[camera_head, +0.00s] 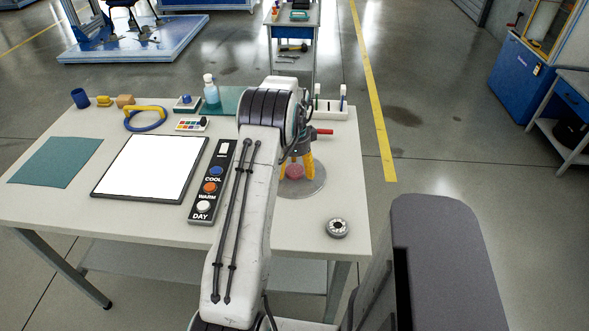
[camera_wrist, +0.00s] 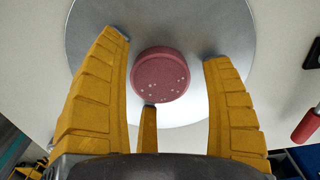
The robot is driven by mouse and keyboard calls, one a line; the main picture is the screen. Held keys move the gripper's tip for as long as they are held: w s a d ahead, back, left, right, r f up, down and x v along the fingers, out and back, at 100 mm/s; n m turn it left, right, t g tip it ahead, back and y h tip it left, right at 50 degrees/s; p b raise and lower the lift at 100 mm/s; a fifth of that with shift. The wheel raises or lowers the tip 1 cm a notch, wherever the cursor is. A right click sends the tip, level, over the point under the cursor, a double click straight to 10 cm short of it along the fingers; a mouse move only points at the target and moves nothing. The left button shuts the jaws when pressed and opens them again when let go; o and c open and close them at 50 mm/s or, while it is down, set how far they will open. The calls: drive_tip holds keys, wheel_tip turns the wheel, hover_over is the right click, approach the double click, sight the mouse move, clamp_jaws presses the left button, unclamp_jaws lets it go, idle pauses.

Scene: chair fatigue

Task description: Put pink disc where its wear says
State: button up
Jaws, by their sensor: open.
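The pink disc (camera_wrist: 160,72) lies on a round grey metal plate (camera_wrist: 215,25), seen from above in the wrist view. Small pale specks show on its face, mostly toward the near side. In the head view the disc (camera_head: 294,171) sits on the same plate (camera_head: 312,188), partly hidden by my gripper. My gripper (camera_wrist: 167,50) is open, with its yellow fingers spread left and right of the disc. A third finger's tip is close to the disc's near edge; I cannot tell whether it touches.
A white panel (camera_head: 150,165) lies beside a button strip (camera_head: 204,212) marked COOL, WARM and DAY. A teal mat (camera_head: 56,162) is at the left. A grey ring-shaped part (camera_head: 338,228) sits near the right front corner.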

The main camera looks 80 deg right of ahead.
sight(294, 169)
wheel_tip(294, 169, up, 12)
drive_tip(key=shift+r, duration=0.2)
idle(0.5)
